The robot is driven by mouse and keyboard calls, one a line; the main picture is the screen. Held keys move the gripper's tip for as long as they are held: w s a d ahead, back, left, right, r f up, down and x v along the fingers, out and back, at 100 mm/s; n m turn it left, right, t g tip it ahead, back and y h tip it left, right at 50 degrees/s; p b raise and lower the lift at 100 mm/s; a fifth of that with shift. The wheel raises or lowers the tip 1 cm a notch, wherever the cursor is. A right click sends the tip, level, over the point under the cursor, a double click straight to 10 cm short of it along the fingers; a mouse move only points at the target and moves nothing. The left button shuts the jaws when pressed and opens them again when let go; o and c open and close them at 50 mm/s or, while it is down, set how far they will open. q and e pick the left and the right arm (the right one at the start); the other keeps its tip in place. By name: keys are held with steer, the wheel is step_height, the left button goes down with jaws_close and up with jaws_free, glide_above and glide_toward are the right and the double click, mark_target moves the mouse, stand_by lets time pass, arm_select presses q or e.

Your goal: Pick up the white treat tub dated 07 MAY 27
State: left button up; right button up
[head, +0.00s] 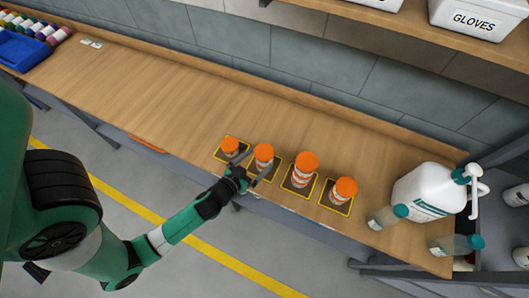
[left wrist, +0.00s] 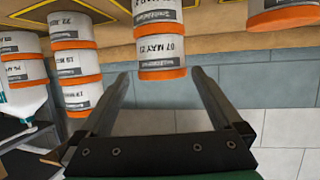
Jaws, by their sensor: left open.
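White treat tubs with orange lids stand in stacks on dark, yellow-edged mats along the counter. In the upside-down left wrist view, the top tub (left wrist: 160,52) of the middle stack reads "07 MAY 2" and a last digit I cannot make out. This seems to be the second stack from the left (head: 263,153) in the head view. My left gripper (head: 257,169) is open and empty beside that stack. In the left wrist view its fingers (left wrist: 160,88) lie either side of the lid, apart from it. My right gripper is not in view.
A shorter tub (head: 230,146) stands left of it; taller stack (head: 305,168) and another stack (head: 344,190) stand right. A white pump jug (head: 425,190) and clear bottles (head: 385,217) are at the right end.

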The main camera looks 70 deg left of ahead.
mark_target(265, 152)
arm_select(q)
steer(key=p+x, duration=0.1)
steer(key=x, duration=0.3)
steer(key=shift+w+a, duration=0.15)
steer(key=shift+a, duration=0.1)
steer(key=shift+w+a+f, duration=0.15)
steer(key=shift+w+a, duration=0.1)
steer(key=shift+w, duration=0.05)
steer(key=c, duration=1.2)
steer(key=shift+o, duration=0.2)
